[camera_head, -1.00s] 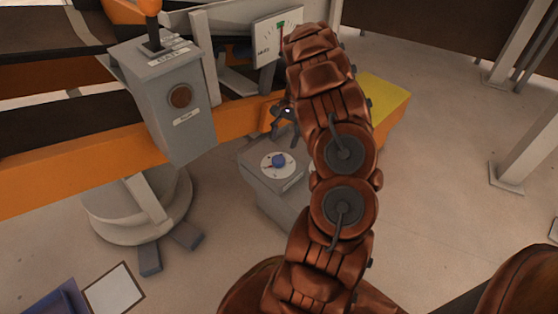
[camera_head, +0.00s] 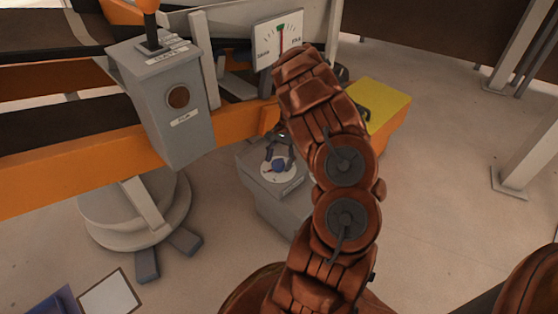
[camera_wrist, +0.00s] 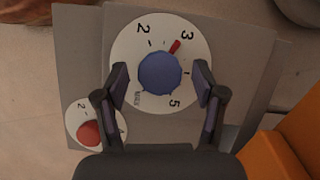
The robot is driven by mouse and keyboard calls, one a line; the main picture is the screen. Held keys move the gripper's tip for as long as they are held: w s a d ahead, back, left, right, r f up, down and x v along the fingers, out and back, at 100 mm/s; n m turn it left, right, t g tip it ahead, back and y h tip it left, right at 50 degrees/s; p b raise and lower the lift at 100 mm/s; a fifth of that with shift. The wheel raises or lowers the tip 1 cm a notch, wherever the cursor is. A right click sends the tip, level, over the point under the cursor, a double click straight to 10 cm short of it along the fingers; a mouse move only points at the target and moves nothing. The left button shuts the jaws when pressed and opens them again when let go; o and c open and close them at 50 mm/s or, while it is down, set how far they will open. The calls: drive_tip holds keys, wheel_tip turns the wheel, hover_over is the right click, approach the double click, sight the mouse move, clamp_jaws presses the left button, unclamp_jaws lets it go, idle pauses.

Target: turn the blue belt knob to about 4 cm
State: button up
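The blue belt knob (camera_wrist: 160,73) sits on a white numbered dial (camera_wrist: 140,33) in the wrist view. A red pointer (camera_wrist: 175,46) on the dial lies close to the 3, on the side towards an unlabelled tick. My gripper (camera_wrist: 160,84) is open, with one finger on each side of the knob and a gap to it on both sides. In the head view the blue knob (camera_head: 279,165) shows on top of a grey box (camera_head: 262,195), with my gripper (camera_head: 279,153) over it.
A red knob (camera_wrist: 89,134) on a smaller dial is at the lower left in the wrist view. An orange beam (camera_wrist: 275,158) is at the lower right. A gauge (camera_head: 279,38) and a grey control box (camera_head: 178,125) stand behind in the head view.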

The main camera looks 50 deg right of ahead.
drive_tip(key=c, duration=1)
